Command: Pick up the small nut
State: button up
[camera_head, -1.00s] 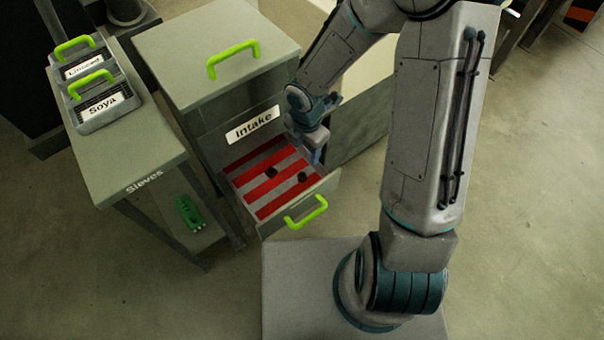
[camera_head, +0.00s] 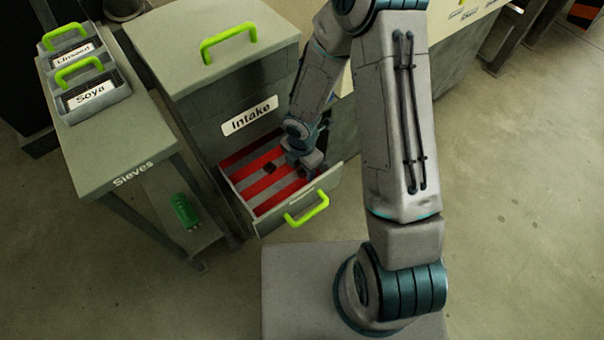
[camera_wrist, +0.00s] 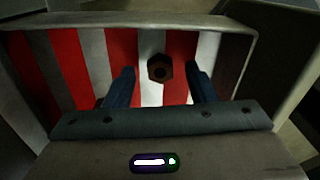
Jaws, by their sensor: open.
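A dark brown hexagonal nut (camera_wrist: 160,68) lies on the red and white striped floor of the open drawer in the wrist view. My gripper (camera_wrist: 160,74) is open, with one blue finger on each side of the nut and a gap to each.
The drawer (camera_head: 262,227) has low walls around my gripper and a green front handle (camera_head: 307,208). The cabinet with the "Intake" label (camera_head: 250,115) rises behind it. A sieve table (camera_head: 115,150) stands to the left. The floor at right is clear.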

jog(key=shift+f, duration=0.35)
jog(key=c, duration=1.1)
jog(key=shift+r, duration=0.15)
